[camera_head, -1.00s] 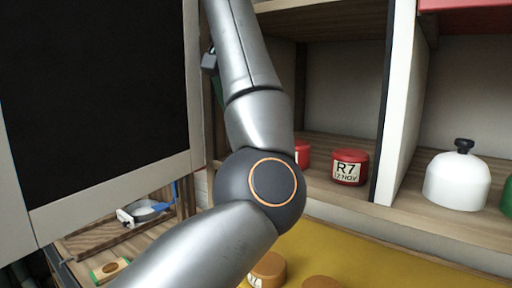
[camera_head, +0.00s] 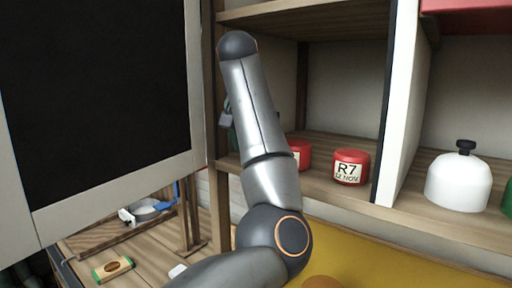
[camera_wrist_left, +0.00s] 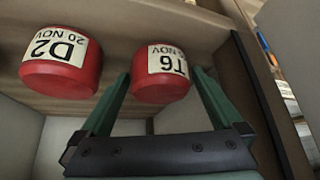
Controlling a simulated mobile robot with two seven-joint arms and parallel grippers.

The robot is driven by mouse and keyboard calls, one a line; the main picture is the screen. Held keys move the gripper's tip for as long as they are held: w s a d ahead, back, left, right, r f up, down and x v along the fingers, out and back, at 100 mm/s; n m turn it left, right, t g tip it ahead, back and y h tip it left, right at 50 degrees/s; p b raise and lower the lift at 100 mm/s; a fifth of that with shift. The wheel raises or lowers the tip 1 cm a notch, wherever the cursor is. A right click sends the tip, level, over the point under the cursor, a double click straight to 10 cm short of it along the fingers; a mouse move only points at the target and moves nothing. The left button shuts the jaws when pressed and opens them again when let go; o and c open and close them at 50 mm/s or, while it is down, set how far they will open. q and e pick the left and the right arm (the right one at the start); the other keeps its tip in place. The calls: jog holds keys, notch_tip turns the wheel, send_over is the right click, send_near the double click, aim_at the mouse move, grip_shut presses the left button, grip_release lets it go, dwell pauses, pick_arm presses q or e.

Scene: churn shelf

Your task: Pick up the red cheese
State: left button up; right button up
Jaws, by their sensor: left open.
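In the left wrist view, a red cheese labelled T6 (camera_wrist_left: 161,88) sits on the wooden shelf, its label upside down in the picture. My left gripper (camera_wrist_left: 161,76) has green fingers, is open, and has one fingertip on either side of this cheese. I cannot tell whether they touch it. A second red cheese, labelled D2 (camera_wrist_left: 62,72), is to its left, outside the fingers. In the head view, a red cheese labelled R7 (camera_head: 350,167) and another red cheese (camera_head: 303,154), partly hidden by my arm, stand on the shelf. My right gripper is not in view.
A dark upright board (camera_wrist_left: 262,100) stands close to the right finger. In the head view, a white partition (camera_head: 403,110) separates the red cheeses from a white domed lid (camera_head: 458,182). A large black panel (camera_head: 95,100) is at left. A yellow surface (camera_head: 365,262) lies below.

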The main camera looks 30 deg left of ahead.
pick_arm(q)
jog(key=c, duration=1.4)
jog(key=shift+r, duration=0.2)
